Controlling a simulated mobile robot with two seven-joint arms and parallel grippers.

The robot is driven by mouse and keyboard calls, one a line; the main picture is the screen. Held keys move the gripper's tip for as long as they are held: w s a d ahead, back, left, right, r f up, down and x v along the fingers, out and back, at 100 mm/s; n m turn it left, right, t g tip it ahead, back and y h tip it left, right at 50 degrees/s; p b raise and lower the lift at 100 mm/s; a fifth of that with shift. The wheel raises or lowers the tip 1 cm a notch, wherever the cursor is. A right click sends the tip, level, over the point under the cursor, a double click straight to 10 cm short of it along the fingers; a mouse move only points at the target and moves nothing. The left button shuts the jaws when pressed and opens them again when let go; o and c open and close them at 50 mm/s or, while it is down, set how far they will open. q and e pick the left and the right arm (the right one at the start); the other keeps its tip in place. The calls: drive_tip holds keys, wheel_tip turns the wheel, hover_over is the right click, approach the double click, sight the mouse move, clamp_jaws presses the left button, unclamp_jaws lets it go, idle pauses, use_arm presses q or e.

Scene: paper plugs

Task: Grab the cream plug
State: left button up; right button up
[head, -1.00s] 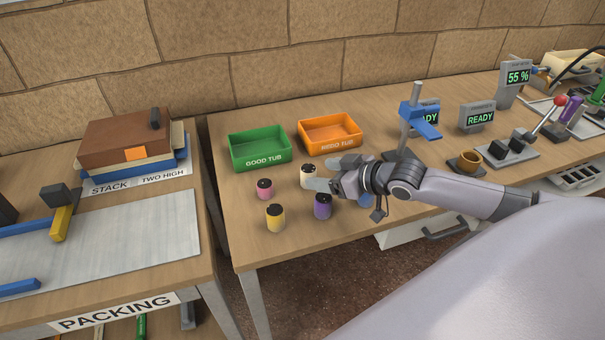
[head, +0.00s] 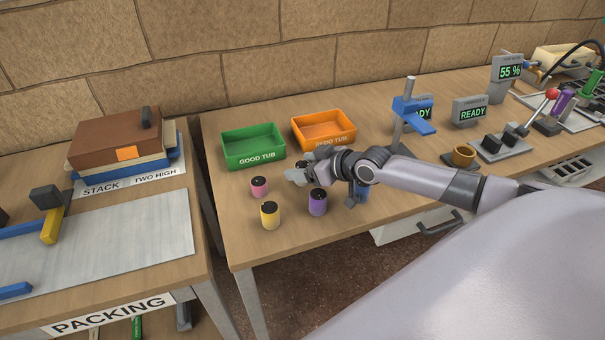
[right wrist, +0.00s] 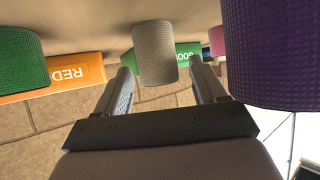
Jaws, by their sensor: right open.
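The cream plug (right wrist: 155,50) shows in the right wrist view, in line with the gap between my fingers. Clear space shows on both sides of it; whether it is between the fingertips or just beyond them I cannot tell. My right gripper (head: 296,175) is open and low over the table; it also shows in the right wrist view (right wrist: 160,72). In the head view it hides most of the cream plug. My left gripper is not in view.
A pink plug (head: 259,187), yellow plug (head: 270,216) and purple plug (head: 317,202) stand close by. A green plug (right wrist: 20,62) shows in the right wrist view. The green good tub (head: 253,147) and orange redo tub (head: 323,130) are behind. Table left of the pink plug is clear.

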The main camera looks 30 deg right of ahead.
drive_tip(key=shift+w+a+f, duration=0.1)
drive_tip(key=shift+w, duration=0.15)
drive_tip(key=c, duration=1)
drive_tip(key=shift+c, duration=0.2)
